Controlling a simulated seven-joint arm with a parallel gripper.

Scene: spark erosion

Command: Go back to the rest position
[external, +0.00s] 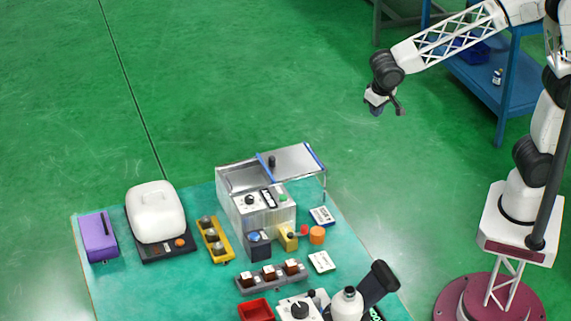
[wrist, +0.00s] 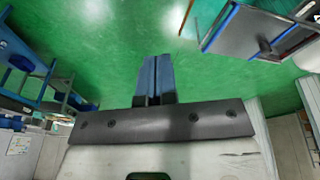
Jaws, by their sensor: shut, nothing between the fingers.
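My gripper (external: 378,106) hangs in the air over the green floor, right of and above the table in the external view. It is clear of everything on the table. In the wrist view my gripper (wrist: 155,65) shows as two blue fingers side by side, pressed together, with nothing between them. The open metal machine (external: 255,195) on the teal table (external: 160,285) is the nearest equipment. It also shows at the top right of the wrist view (wrist: 245,28).
A blue shelf (external: 505,90) stands behind my arm at the right. The table also carries a white domed device (external: 155,212), a purple box (external: 98,236), a yellow holder (external: 215,240), a dark block rack (external: 270,278) and a red tray (external: 256,310). Open floor surrounds my gripper.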

